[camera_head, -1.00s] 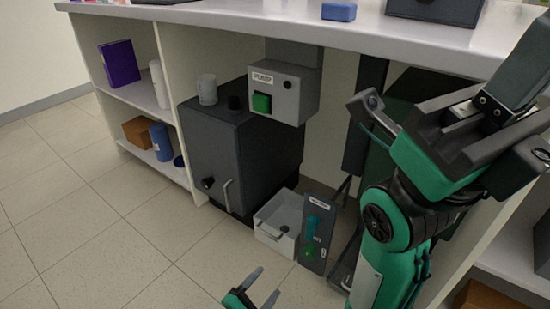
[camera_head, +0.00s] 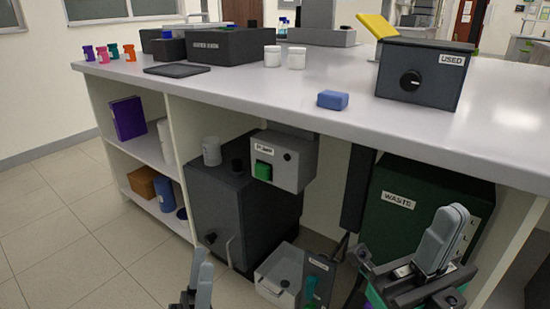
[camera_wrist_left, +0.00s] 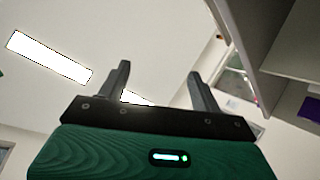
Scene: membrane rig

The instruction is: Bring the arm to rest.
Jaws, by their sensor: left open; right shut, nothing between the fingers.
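My right gripper (camera_head: 440,240) is at the lower right, in front of the green waste container (camera_head: 400,202). Its fingers are together, point up, and hold nothing.
Open floor (camera_head: 80,230) lies to the left.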

